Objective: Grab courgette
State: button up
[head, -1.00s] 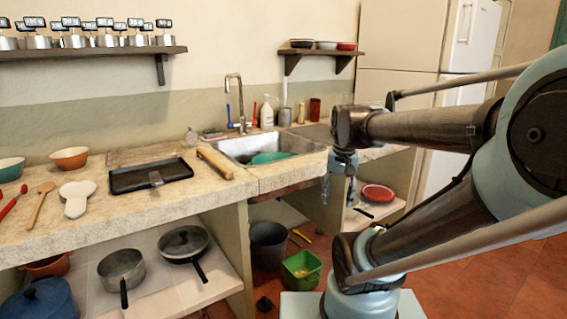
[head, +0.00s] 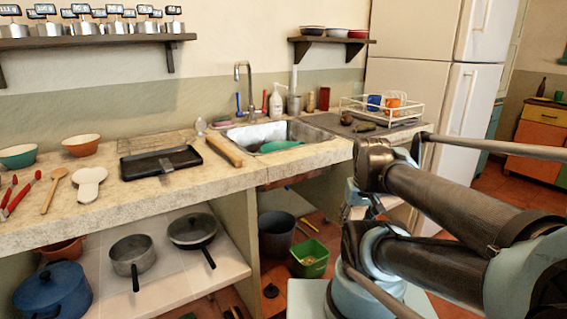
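I cannot clearly make out a courgette. A small dark green item (head: 364,127) lies on the counter at the right, in front of the dish rack; it may be the courgette, but it is too small to be sure. My gripper (head: 352,212) hangs below the wrist at the counter's front edge, right of the sink. It is apart from the green item, lower and nearer to me. My arm partly hides it, so its fingers do not show clearly.
The sink (head: 255,134) holds a green vessel (head: 281,146). A white dish rack (head: 418,116) with cups stands at the counter's right end. A rolling pin (head: 223,150) and black pan (head: 160,164) lie left of the sink. A green bin (head: 309,259) stands below.

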aim_at(370, 126)
jog(key=k, duration=1.3)
jog(key=z, duration=0.45)
jog(key=i, duration=1.6)
jog(key=u, duration=0.4)
